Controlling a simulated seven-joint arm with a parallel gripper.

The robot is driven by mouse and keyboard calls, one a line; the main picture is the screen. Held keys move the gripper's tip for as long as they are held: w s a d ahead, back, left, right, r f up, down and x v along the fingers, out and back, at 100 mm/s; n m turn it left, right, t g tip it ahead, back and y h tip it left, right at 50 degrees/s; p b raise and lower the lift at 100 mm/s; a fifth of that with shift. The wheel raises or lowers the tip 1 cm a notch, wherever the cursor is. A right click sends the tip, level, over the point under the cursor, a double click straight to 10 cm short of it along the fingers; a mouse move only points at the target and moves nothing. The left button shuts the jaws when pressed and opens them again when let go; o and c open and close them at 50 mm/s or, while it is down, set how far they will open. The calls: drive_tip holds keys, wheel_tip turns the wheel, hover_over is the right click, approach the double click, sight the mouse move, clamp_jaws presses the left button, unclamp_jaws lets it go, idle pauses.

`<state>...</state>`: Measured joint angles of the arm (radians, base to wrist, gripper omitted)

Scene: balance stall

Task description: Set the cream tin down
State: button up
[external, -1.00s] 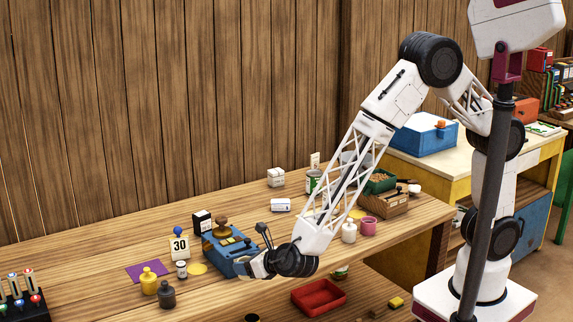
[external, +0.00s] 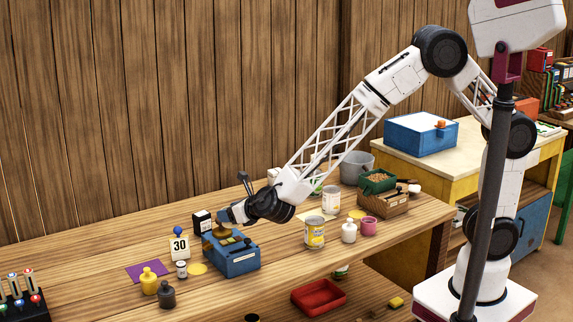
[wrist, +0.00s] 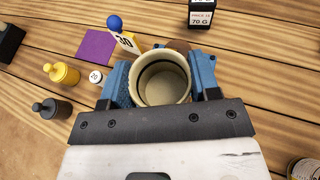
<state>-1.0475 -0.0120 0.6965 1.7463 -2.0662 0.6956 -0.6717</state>
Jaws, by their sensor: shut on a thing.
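The cream tin (wrist: 163,86) is a round, open, empty-looking cup seen from above in the wrist view. My gripper (wrist: 160,94) is shut on it, with dark fingers at its two sides. In the external view my gripper (external: 229,214) is over the blue balance (external: 232,261), near its brass-coloured top. The blue body also shows on both sides of the tin in the wrist view. The tin is hard to make out in the external view. I cannot tell whether it touches the balance, as the gripper and tin hide that spot.
Close by stand a "30" card (external: 180,247), a black box (external: 201,223), a small white pot (external: 181,269), a yellow weight (external: 149,281) and a dark grey weight (external: 167,296). A yellow-labelled tin (external: 315,232) stands right. The table front between balance and that tin is clear.

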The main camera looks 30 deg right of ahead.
drive_tip(key=w+d+r+m, duration=0.1)
drive_tip(key=w+d+r, duration=0.3)
drive_tip(key=w+d, duration=0.5)
drive_tip(key=w+d+r+h, duration=0.1)
drive_tip(key=w+d+r, duration=0.2)
drive_tip(key=w+d, duration=0.5)
drive_tip(key=w+d+r+m, duration=0.1)
drive_tip(key=w+d+r, duration=0.3)
drive_tip(key=w+d, duration=0.5)
drive_tip(key=w+d+m+h, duration=0.1)
drive_tip(key=w+d, duration=0.3)
drive_tip(key=d, duration=1.6)
drive_tip(key=w+d+m+t+h, duration=0.1)
drive_tip(key=w+d+h, duration=0.2)
drive_tip(key=d, duration=1.7)
drive_tip(key=w, duration=0.2)
drive_tip(key=shift+w+d+f+m, duration=0.15)
drive_tip(key=shift+w+f+m, duration=0.15)
drive_tip(key=shift+f, duration=0.1)
drive_tip(key=shift+r, duration=0.1)
drive_tip(key=r, duration=0.4)
drive_tip(key=shift+w+a+r, duration=0.1)
drive_tip(key=shift+a+r, duration=0.1)
drive_tip(key=shift+r, duration=0.2)
drive_tip(key=shift+a, duration=0.1)
